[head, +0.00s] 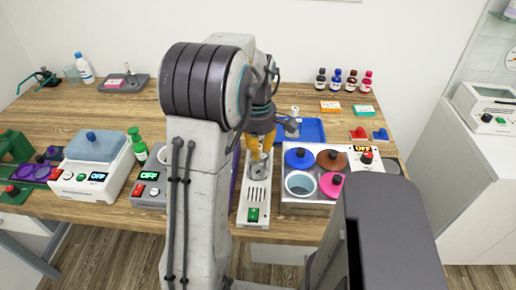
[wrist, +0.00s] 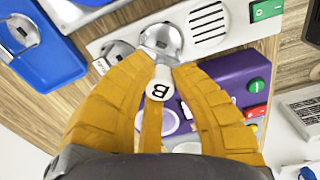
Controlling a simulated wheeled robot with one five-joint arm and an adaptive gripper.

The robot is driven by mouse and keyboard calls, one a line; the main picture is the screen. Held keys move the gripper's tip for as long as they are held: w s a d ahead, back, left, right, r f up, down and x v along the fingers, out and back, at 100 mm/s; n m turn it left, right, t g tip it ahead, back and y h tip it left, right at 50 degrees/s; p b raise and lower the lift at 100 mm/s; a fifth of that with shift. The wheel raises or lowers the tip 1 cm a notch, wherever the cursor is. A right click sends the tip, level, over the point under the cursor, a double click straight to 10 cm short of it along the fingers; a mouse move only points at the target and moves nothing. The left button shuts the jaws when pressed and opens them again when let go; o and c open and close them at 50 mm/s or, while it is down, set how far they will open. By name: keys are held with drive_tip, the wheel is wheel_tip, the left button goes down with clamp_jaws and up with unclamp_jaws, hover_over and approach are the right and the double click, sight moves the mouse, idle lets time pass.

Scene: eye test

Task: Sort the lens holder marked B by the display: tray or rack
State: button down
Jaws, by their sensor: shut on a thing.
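My gripper (head: 257,152) has yellow fingers and is over the narrow white device (head: 255,195) with a grille and green switch. In the wrist view its fingers (wrist: 158,72) are shut on the lens holder marked B (wrist: 160,90), whose white end shows between them. A round silver part (wrist: 160,40) lies just beyond the fingertips; I cannot tell whether it belongs to the holder or the device. A blue tray (head: 312,130) lies behind, holding a grey metal piece (wrist: 18,36). No display is readable on the narrow device. I cannot make out a rack.
A hot-plate-like unit (head: 318,203) with several round coloured lids stands right of the narrow device, its display reading OFF. A purple unit (wrist: 228,82) is close beside the narrow device. A white bath (head: 92,180) stands left. Bottles (head: 337,78) line the back. Bare wood shows back left.

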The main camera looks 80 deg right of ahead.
drive_tip(key=shift+f, duration=0.3)
drive_tip(key=c, duration=0.7)
unclamp_jaws()
drive_tip(key=shift+r, duration=0.1)
drive_tip(key=shift+r+p, duration=2.45)
drive_tip(key=shift+r, duration=0.5)
